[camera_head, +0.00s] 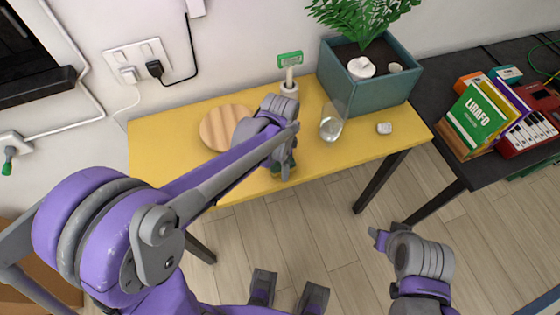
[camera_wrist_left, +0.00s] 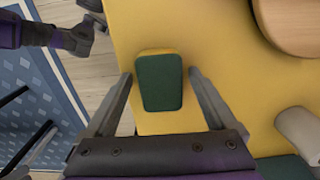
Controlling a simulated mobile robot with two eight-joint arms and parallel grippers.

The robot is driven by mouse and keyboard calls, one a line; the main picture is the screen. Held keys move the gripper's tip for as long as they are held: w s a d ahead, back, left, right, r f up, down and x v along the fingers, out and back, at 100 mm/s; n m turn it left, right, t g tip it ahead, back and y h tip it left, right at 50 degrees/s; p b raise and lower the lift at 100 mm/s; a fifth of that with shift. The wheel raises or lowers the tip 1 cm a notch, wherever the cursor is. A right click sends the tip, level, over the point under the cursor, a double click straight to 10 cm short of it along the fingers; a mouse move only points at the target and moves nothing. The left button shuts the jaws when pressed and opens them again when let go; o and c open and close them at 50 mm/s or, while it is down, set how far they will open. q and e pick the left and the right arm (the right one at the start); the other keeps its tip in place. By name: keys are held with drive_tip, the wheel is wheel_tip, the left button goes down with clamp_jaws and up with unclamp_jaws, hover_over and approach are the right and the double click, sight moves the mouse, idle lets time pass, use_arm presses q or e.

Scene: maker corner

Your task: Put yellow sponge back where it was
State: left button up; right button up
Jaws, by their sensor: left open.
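The yellow sponge (camera_wrist_left: 160,82) lies flat on the yellow table near its front edge, dark green side up, with a yellow rim showing. In the left wrist view it lies between the two spread fingers of my left gripper (camera_wrist_left: 160,74), with a gap on each side. In the head view my left gripper (camera_head: 282,165) is over the table's front edge and mostly hides the sponge.
The yellow table (camera_head: 160,146) also carries a round wooden board (camera_head: 216,128), a white holder (camera_head: 289,92) with a green-headed brush (camera_head: 290,60), a clear glass (camera_head: 331,124), a small white object (camera_head: 384,128) and a teal planter (camera_head: 378,95). A dark table (camera_head: 440,85) with books stands at right.

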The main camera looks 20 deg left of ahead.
use_arm(q)
wheel_tip(320, 180, up, 12)
drive_tip(key=p, duration=0.1)
drive_tip(key=s+a+f+n+t, duration=0.2)
drive_tip(key=s+a+n, duration=0.1)
drive_tip(key=s+n, duration=0.2)
drive_tip(key=s+a+f+n+t, duration=0.3)
drive_tip(key=s+n, duration=0.3)
drive_tip(key=s, duration=0.3)
drive_tip(key=shift+s+a+f, duration=0.2)
drive_tip(key=shift+s+f, duration=0.1)
drive_tip(key=shift+s, duration=0.1)
